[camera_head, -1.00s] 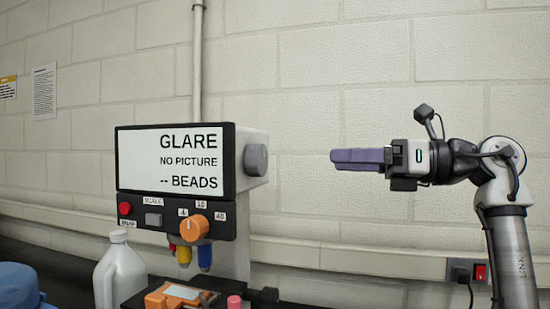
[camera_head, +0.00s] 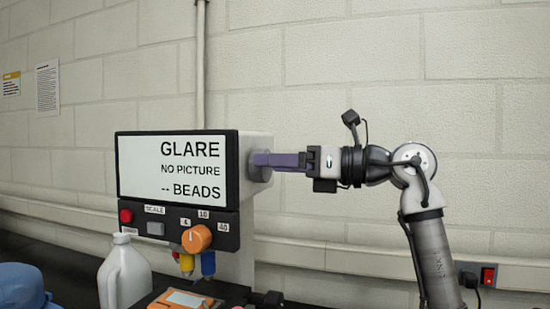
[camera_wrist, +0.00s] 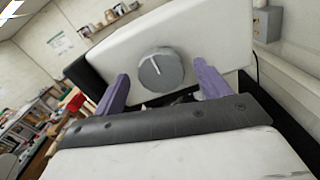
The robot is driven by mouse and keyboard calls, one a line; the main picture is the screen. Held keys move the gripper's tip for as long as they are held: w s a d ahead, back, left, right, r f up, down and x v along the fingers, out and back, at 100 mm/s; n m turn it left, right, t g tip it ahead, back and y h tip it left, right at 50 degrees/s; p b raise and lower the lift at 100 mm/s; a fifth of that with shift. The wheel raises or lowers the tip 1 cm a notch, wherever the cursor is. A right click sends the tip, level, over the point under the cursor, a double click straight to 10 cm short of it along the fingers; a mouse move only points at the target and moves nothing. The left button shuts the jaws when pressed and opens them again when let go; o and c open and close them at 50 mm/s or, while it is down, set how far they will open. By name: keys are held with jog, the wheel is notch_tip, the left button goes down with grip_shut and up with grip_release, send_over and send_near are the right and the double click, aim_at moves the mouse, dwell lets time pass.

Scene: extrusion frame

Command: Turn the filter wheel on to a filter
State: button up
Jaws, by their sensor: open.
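The filter wheel is a grey round knob (camera_wrist: 160,70) with a white pointer line, on the white side of the instrument box. My gripper (camera_head: 262,160) is level with the knob in the head view. In the wrist view my gripper (camera_wrist: 162,85) is open, one finger on each side of the knob, with gaps visible between them and it. The display (camera_head: 178,167) reads "GLARE", "NO PICTURE", "-- BEADS".
Below the display are an orange scale knob (camera_head: 197,238), a red button (camera_head: 126,216) and a grey button (camera_head: 155,228). A white jug (camera_head: 124,275) and a blue object (camera_head: 22,288) stand at the lower left.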

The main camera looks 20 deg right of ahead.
jog(key=shift+w+a, duration=0.3)
jog(key=shift+a, duration=0.1)
jog(key=c, duration=0.9)
jog(key=shift+c, duration=0.2)
jog(key=shift+m, duration=0.3)
